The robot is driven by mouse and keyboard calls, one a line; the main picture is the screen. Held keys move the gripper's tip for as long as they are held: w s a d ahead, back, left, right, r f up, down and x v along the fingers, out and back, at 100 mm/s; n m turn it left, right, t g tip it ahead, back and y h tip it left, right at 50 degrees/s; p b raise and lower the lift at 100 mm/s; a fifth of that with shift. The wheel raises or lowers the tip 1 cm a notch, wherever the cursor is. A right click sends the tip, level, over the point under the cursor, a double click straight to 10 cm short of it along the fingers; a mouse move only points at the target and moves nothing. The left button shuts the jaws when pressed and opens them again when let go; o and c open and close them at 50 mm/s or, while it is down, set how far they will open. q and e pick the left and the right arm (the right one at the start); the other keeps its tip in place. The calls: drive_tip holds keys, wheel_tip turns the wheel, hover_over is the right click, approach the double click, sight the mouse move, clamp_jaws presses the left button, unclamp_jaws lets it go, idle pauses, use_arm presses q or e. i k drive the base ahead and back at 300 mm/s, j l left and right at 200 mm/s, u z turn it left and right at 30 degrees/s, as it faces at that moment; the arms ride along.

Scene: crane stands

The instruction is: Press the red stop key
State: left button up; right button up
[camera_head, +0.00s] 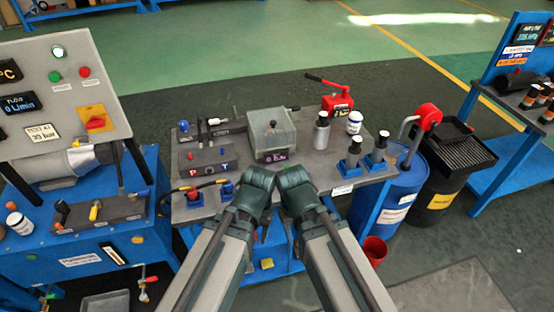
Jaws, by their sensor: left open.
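The red key (84,72) is a small round button on the grey control panel (90,50) at the upper left. It sits right of a green button (55,76), with small labels below both. My two arms come up from the bottom edge and their bent joints nearly meet at the middle. My left gripper (262,232) shows only as a small dark part between the arms, well right of and below the panel. It is open and apart from the key. My right gripper is hidden behind its arm. Nothing covers the red key.
A red rotary switch on a yellow plate (95,114) and dark displays share the panel. A blue bench (75,245) stands below it. A grey-topped test bench (225,205) lies ahead of my arms. Blue (388,200) and black drums stand at right.

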sight(84, 72)
drive_tip(key=u, duration=1.6)
